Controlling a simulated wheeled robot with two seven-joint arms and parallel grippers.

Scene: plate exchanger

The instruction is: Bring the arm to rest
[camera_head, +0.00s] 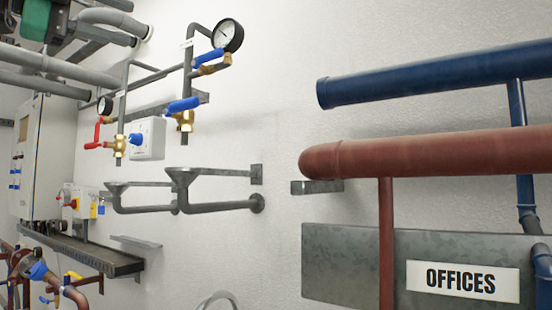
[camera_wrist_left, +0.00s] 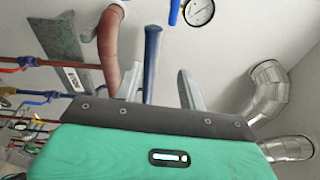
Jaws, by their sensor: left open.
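My left gripper (camera_wrist_left: 160,72) shows in the left wrist view with its green body and dark plate below. Its two grey fingers stand well apart, with nothing held between them. A blue pipe shows behind the gap and a red pipe beyond the left finger, neither clearly touched. In the head view, a green and dark shape is cut off at the top left edge; I cannot tell whether it is my left gripper. My right gripper is in neither view.
In the head view, a blue pipe (camera_head: 430,75) and a red pipe (camera_head: 430,148) jut out at right, above a grey OFFICES plate (camera_head: 340,262). A gauge (camera_head: 228,35) and valves hang left. A silver duct (camera_wrist_left: 265,92) is right in the wrist view.

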